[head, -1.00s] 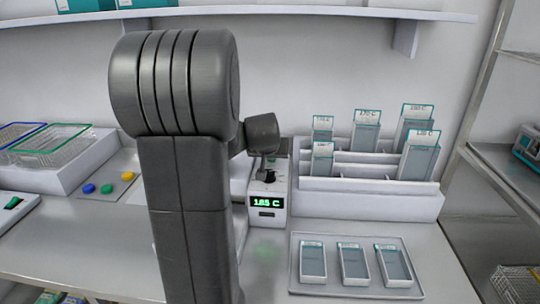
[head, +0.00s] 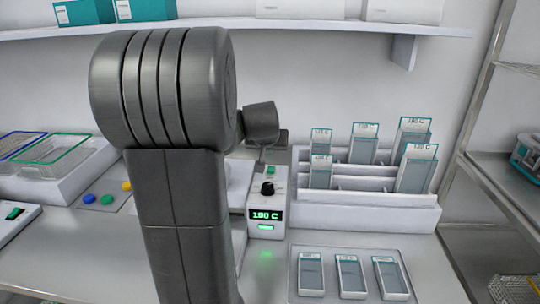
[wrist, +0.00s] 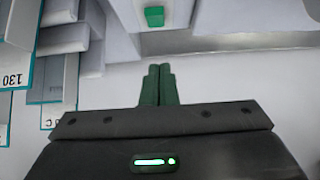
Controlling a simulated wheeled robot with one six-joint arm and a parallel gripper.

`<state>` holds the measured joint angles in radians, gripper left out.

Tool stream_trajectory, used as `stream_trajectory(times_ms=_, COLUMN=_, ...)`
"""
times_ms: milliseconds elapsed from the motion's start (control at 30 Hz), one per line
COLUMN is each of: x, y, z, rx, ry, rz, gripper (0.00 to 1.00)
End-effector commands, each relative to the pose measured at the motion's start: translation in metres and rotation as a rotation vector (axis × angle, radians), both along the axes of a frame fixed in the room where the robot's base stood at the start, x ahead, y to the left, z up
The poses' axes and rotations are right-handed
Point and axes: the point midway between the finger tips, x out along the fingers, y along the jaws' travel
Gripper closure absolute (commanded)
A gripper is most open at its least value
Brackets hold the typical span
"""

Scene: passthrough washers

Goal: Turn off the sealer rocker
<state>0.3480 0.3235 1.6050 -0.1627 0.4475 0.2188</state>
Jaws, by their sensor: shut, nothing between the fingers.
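A white control box (head: 278,187) stands right of my arm in the head view. It has a black knob (head: 267,188) on top and a display (head: 265,215) reading 190 C. A lit green element (head: 265,227) sits under the display. A raised green piece (wrist: 155,17) on a white face shows at the top of the wrist view; it may be the same one. My gripper (wrist: 158,70) is shut and empty, apart from that piece. In the head view its fingers are mostly hidden. Another green rocker (head: 14,213) is on a white unit at far left; I cannot tell which is the sealer's.
A white rack (head: 350,215) with several labelled pouches stands right of the box. A tray (head: 297,262) with 3 pouches lies in front of it. Wire baskets (head: 60,150) and coloured buttons (head: 107,199) are at left. A metal shelf unit (head: 480,160) bounds the right.

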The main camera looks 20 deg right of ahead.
Motion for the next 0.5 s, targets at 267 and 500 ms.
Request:
stream_trajectory(times_ms=267, x=-0.027, y=0.014, z=0.042, rx=-0.001, ry=-0.003, rz=0.001, gripper=1.00)
stream_trajectory(times_ms=500, x=-0.040, y=0.020, z=0.064, rx=0.000, ry=0.000, rz=0.001, gripper=1.00)
